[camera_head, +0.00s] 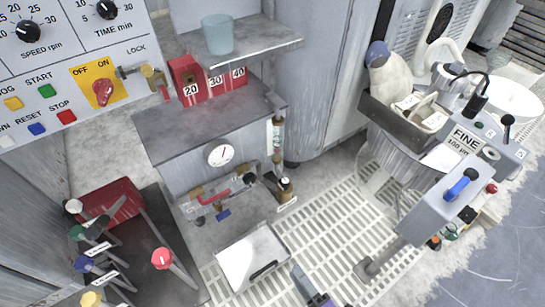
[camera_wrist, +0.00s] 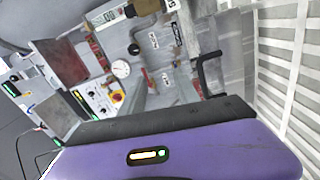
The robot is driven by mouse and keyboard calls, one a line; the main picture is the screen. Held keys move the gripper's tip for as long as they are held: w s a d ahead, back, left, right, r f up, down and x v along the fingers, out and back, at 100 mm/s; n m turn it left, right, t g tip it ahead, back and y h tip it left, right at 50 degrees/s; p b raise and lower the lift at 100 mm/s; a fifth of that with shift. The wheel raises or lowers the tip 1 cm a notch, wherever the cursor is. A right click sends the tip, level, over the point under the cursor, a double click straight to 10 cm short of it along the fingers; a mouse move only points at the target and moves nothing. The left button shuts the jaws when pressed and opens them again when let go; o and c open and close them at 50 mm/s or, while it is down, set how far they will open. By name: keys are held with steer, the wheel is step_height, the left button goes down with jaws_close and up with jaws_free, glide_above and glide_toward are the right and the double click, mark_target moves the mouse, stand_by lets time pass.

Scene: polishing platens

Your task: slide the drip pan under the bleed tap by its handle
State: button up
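The drip pan (camera_head: 240,254) is a shallow, pale rectangular tray on the floor grating in the head view. Its dark bar handle (camera_head: 264,270) is on the near right side; the handle also shows black in the wrist view (camera_wrist: 203,72). A pipe assembly with a red lever (camera_head: 238,184) stands behind the pan. A short tap with a dark end (camera_head: 284,186) sits at its right; I cannot tell whether this is the bleed tap. My purple gripper (camera_head: 302,280) is at the bottom edge, just right of the pan and apart from the handle.
A red box with several coloured levers (camera_head: 162,259) stands left of the pan. A grey shelf (camera_head: 210,115) overhangs the pipework. Open floor grating (camera_head: 325,235) lies right of the pan. A grey post with a blue switch (camera_head: 435,212) stands further right.

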steer(key=d+r+m+p, duration=0.4)
steer(key=d+r+p, duration=0.6)
steer(key=r, duration=0.6)
steer(key=s+a+r+m+g+b, duration=0.1)
steer(key=s+a+r+m+g, duration=0.15)
steer(key=a+r, duration=0.2)
steer(key=s+d+r+m+t+h, duration=0.1)
steer(key=s+d+r+m+h, duration=0.35)
steer(key=s+r+m, duration=0.5)
steer(key=s+d+r+m+t+h, duration=0.1)
steer(key=s+d+r+m+h, duration=0.2)
steer(key=s+r+m+h, duration=0.6)
step_height(320, 180, up, 32)
steer(key=s+n+y+p, duration=0.1)
steer(key=y+p, duration=0.2)
steer(key=p, duration=2.4)
steer(key=shift+a+f+n+p, duration=0.2)
steer(key=shift+a+n+p, duration=0.15)
steer(key=shift+n+p, duration=0.05)
